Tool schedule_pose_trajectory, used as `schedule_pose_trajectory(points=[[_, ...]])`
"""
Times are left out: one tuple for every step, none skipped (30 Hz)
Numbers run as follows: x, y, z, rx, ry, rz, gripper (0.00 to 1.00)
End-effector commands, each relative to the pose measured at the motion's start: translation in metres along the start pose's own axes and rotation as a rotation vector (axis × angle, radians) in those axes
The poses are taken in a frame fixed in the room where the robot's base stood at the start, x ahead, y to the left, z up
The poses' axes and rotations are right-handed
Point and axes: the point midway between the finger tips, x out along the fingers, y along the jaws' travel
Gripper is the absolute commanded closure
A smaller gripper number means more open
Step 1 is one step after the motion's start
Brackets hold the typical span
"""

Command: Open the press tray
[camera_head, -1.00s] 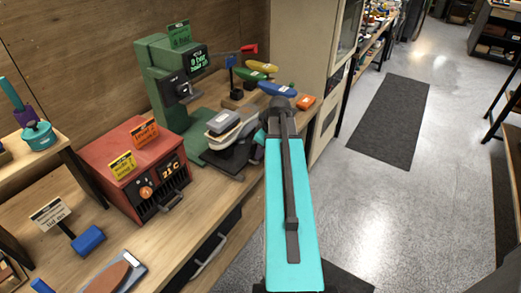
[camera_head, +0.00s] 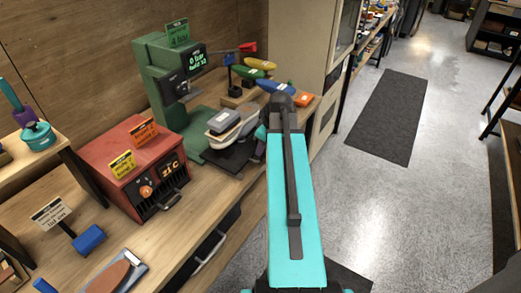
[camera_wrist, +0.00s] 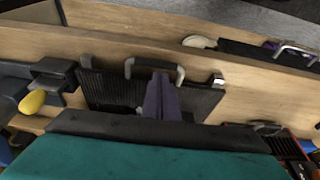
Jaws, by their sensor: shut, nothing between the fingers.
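The green press (camera_head: 160,85) stands on the bench against the wooden wall, with a lit display. Its dark press tray (camera_head: 228,158) sits at its base, partly hidden by my arm. In the wrist view a black ribbed tray (camera_wrist: 105,92) lies on the wood, with a grey U-shaped handle (camera_wrist: 181,72) on its far edge. My gripper (camera_wrist: 163,78) is shut and empty over this tray, its fingertips close to the handle. I cannot tell whether they touch it.
A red heater box (camera_head: 145,170) with yellow and orange signs stands left of the press. Colored shoe-shaped pieces (camera_head: 260,64) sit behind the tray. The floor at right is open, with a dark mat (camera_head: 388,115).

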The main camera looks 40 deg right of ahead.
Motion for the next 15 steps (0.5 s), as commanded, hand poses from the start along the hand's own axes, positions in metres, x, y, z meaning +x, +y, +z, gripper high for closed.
schedule_pose_trajectory(points=[[-0.009,0.001,-0.001,0.001,0.000,0.001,1.00],[-0.013,0.000,-0.002,0.000,0.000,0.000,1.00],[-0.017,0.000,-0.002,0.000,0.001,0.000,1.00],[-0.021,0.000,-0.003,-0.001,0.001,0.000,1.00],[-0.025,0.000,-0.004,-0.001,0.001,0.001,1.00],[-0.030,0.001,-0.004,-0.001,0.001,0.001,1.00],[-0.034,0.001,-0.004,-0.001,0.001,0.001,1.00],[-0.037,0.001,-0.004,-0.001,0.001,0.001,1.00],[-0.042,0.001,-0.005,-0.001,0.001,0.001,1.00],[-0.046,0.001,-0.005,-0.001,0.001,0.001,1.00],[-0.049,0.001,-0.006,-0.001,0.001,0.001,1.00],[-0.054,0.001,-0.006,-0.002,0.001,0.000,1.00],[-0.057,0.001,-0.007,-0.002,0.001,0.000,1.00],[-0.060,0.000,-0.007,-0.002,0.001,0.000,1.00],[-0.064,0.000,-0.008,-0.003,0.001,0.000,1.00]])
